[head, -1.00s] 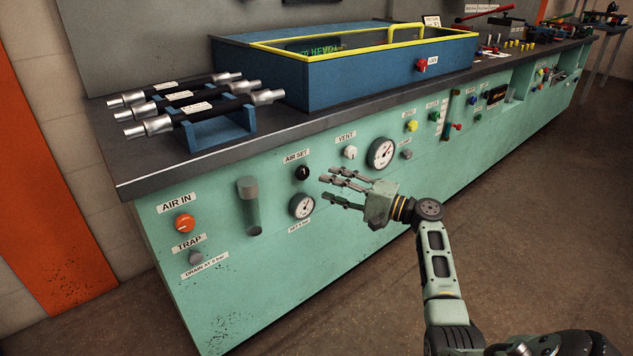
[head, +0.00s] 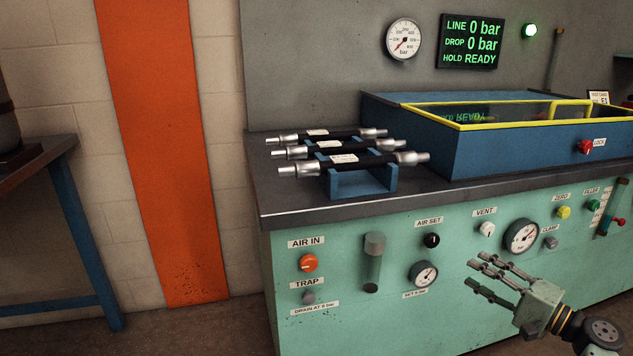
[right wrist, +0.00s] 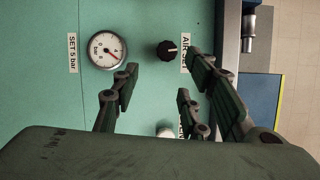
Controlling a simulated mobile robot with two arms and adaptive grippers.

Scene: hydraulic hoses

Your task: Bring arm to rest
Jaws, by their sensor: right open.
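My right gripper (head: 487,277) is open and empty, in front of the green bench front (head: 340,330) at the lower right of the head view. Its fingers point left toward the panel, below the VENT knob (head: 487,229). In the right wrist view its fingers (right wrist: 165,90) are spread, with the black AIR SET knob (right wrist: 167,50) and the small set gauge (right wrist: 108,46) beyond them. Nothing is between the fingers. Part of the forearm is cut off by the frame edge. My left gripper is in neither view.
Several hoses with metal ends (head: 340,160) rest on a blue rack (head: 362,183) on the worktop (head: 300,205). A blue box with a yellow-framed lid (head: 490,150) stands beside it. A wall display (head: 471,41) reads 0 bar and READY.

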